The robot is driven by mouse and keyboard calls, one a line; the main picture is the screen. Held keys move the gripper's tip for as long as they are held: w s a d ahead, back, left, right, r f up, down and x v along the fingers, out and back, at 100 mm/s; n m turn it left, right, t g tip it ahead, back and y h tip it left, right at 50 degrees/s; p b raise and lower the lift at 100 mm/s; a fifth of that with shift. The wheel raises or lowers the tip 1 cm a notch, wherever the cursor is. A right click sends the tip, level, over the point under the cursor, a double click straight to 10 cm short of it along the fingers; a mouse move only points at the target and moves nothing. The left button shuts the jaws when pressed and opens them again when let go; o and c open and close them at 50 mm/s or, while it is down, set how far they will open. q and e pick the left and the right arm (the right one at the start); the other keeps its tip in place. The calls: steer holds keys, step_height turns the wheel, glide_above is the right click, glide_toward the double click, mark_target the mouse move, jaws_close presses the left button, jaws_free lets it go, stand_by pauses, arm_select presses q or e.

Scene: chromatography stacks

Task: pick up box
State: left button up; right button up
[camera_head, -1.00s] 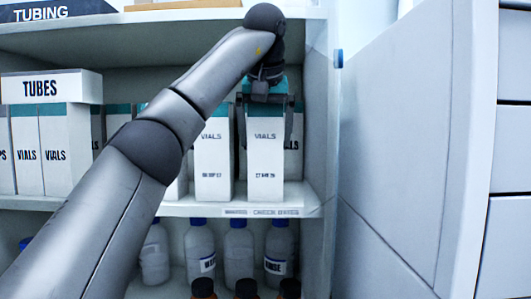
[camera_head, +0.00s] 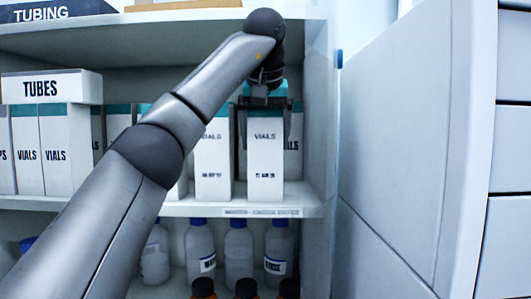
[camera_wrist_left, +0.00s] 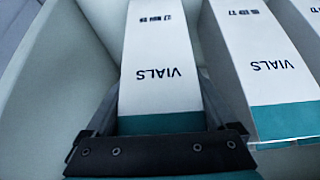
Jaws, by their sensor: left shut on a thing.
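A tall white VIALS box with a teal top band (camera_head: 265,160) stands upright at the right end of the middle shelf in the head view. My left gripper (camera_head: 265,106) reaches down from above and is shut on this box near its top, one finger on each side. In the left wrist view the same box (camera_wrist_left: 160,65) lies between the fingers (camera_wrist_left: 160,140), its VIALS print upside down. The gripper hides part of the box's teal top. My right gripper is in neither view.
Another VIALS box (camera_head: 213,160) stands close on the left, with more boxes behind. A TUBES box (camera_head: 52,87) lies across boxes farther left. The shelf's side wall (camera_head: 315,130) is close on the right. Bottles (camera_head: 239,250) stand on the shelf below.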

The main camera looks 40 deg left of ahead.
arm_select(q)
steer(key=shift+c, duration=0.7)
steer(key=shift+r, duration=0.1)
